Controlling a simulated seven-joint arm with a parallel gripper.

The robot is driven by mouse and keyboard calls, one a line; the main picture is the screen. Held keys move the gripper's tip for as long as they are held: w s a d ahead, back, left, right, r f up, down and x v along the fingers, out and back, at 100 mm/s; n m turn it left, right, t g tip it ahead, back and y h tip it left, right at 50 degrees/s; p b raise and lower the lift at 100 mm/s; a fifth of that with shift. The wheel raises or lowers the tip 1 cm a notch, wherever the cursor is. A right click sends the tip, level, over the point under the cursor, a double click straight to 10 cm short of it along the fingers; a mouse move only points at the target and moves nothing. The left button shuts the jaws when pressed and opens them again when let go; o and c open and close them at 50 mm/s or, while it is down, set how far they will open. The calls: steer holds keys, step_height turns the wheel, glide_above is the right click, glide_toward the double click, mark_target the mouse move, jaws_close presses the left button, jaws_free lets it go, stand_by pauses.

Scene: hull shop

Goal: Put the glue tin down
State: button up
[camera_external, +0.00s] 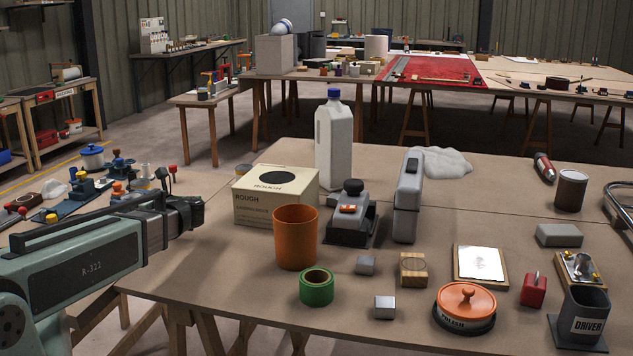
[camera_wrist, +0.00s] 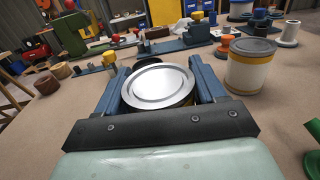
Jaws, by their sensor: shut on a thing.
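The glue tin (camera_wrist: 158,84), round with a bright silver lid and a sliver of yellowish side showing, sits between the two blue-grey fingers of my gripper (camera_wrist: 158,90) in the wrist view. The fingers are shut on it from both sides. No label on it can be read. In the external view my gripper (camera_external: 180,215) is at the left, near the bench's left edge, and hides the tin there. I cannot tell whether the tin's base touches the bench.
In the wrist view a white and yellow tin with a grey lid (camera_wrist: 250,66) stands to the right of the held tin. Brown bowls (camera_wrist: 47,82) are at left. In the external view a cardboard box (camera_external: 250,212), orange cup (camera_external: 295,238) and green tape roll (camera_external: 316,287) stand right of my gripper.

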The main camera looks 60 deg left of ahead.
steer(key=shift+f, duration=1)
steer(key=shift+f, duration=0.15)
steer(key=o, duration=1.3)
steer(key=shift+w+d, duration=0.1)
steer(key=shift+w, duration=0.05)
steer(key=v, duration=1.1)
steer(key=shift+w+d, duration=0.25)
